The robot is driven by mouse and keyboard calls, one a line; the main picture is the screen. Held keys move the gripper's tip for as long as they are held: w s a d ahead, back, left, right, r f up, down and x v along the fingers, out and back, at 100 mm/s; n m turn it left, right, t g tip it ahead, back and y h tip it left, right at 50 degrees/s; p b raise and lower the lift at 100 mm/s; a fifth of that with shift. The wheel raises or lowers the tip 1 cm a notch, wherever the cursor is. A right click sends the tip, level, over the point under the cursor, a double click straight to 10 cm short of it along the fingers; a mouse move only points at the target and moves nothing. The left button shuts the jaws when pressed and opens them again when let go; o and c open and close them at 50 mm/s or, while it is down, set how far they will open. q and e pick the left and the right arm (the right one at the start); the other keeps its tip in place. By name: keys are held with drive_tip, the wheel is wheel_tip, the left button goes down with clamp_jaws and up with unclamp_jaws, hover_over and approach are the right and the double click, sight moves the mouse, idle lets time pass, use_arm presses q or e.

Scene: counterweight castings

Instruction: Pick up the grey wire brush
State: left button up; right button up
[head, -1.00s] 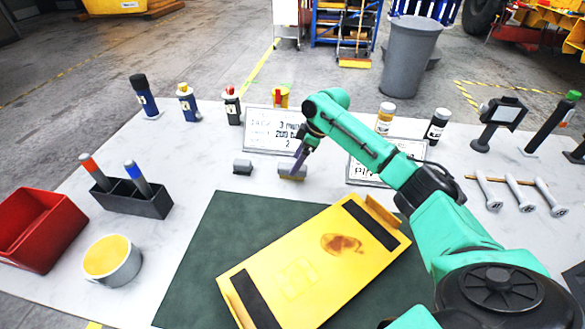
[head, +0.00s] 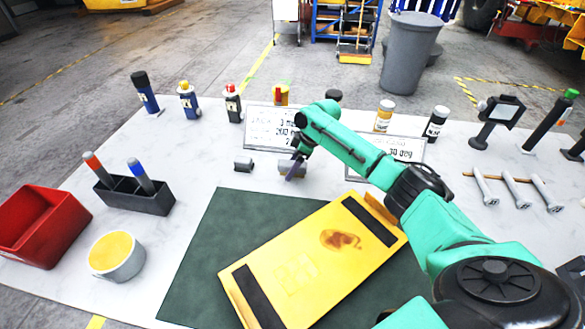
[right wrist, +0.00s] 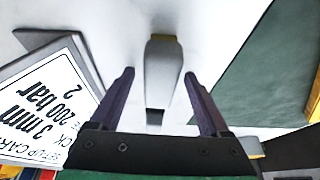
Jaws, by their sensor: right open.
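The grey wire brush (head: 287,165), a small grey block with a tan underside, lies on the white table behind the green mat. In the right wrist view the brush (right wrist: 162,75) is a long grey body with a tan edge. My right gripper (head: 293,172) is open over the brush in the head view, its purple fingers pointing down. In the right wrist view my right gripper (right wrist: 158,88) has one finger on each side of the brush, with gaps; I cannot tell the height between them. My left gripper is not in view.
A similar small grey block (head: 243,163) lies just left. A setup card (head: 268,128) stands close behind. A yellow plate (head: 305,262) rests on the green mat (head: 215,235) in front. A black holder (head: 135,196), red bin (head: 40,228) and round tin (head: 117,256) are at left.

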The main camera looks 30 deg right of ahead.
sight(292, 163)
clamp_jaws()
drive_tip(key=shift+r, duration=0.1)
drive_tip(key=shift+r, duration=0.2)
wheel_tip(292, 163, up, 20)
drive_tip(key=b, duration=0.2)
